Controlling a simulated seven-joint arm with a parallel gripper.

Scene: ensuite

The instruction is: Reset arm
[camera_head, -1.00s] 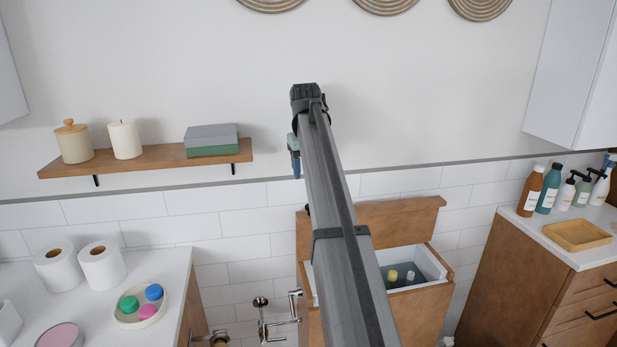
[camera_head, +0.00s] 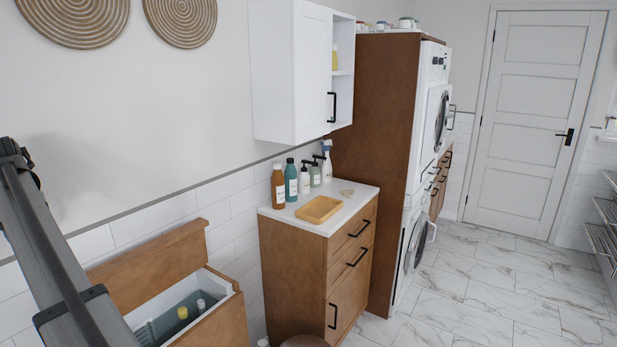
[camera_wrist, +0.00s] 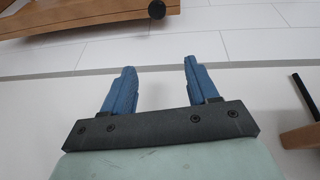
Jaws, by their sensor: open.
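My gripper (camera_wrist: 158,88) shows in the wrist view with its two blue fingers spread apart and nothing between them. White wall and tile lie beyond the fingertips. In the head view my arm runs along the left edge, and the gripper itself is not visible there.
An open wooden chest (camera_head: 212,318) with bottles inside stands at lower left. A wooden cabinet (camera_head: 290,262) carries several bottles and a wooden tray (camera_head: 318,209). A white wall cabinet (camera_head: 292,75) hangs above. Stacked washing machines (camera_head: 436,118) stand beyond. The marble floor (camera_head: 490,290) before the door (camera_head: 537,120) is clear.

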